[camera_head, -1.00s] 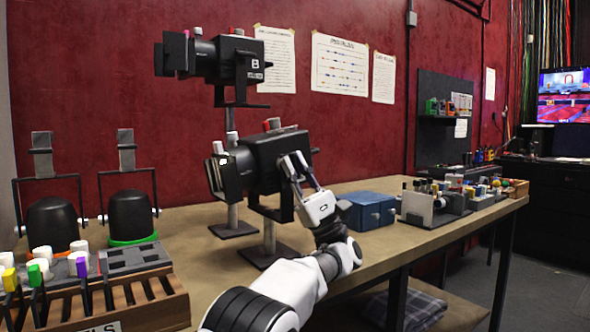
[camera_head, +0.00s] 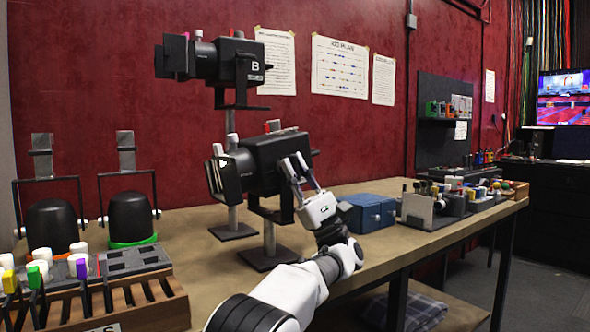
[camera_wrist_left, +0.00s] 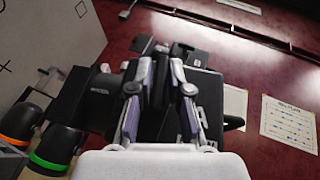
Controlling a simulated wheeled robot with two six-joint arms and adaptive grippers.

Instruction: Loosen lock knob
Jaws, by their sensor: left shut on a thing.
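The lower black stage lamp (camera_head: 270,160) sits on a stand on the bench, with a yoke arm (camera_head: 286,203) on its near side. My left gripper (camera_head: 297,166) reaches from the front to the lamp's right side. Its fingers are shut on a small part at the lamp's side, which I take to be the lock knob; the fingers hide it. In the left wrist view the two fingers (camera_wrist_left: 160,75) close in on the dark lamp body (camera_wrist_left: 100,103). My right gripper is not in view.
A second lamp marked B (camera_head: 238,62) stands higher behind. A blue box (camera_head: 367,212) is close right of my gripper. Two black domed units (camera_head: 52,224) and a wooden rack (camera_head: 125,300) stand at left. The bench top (camera_head: 205,275) is bare in front.

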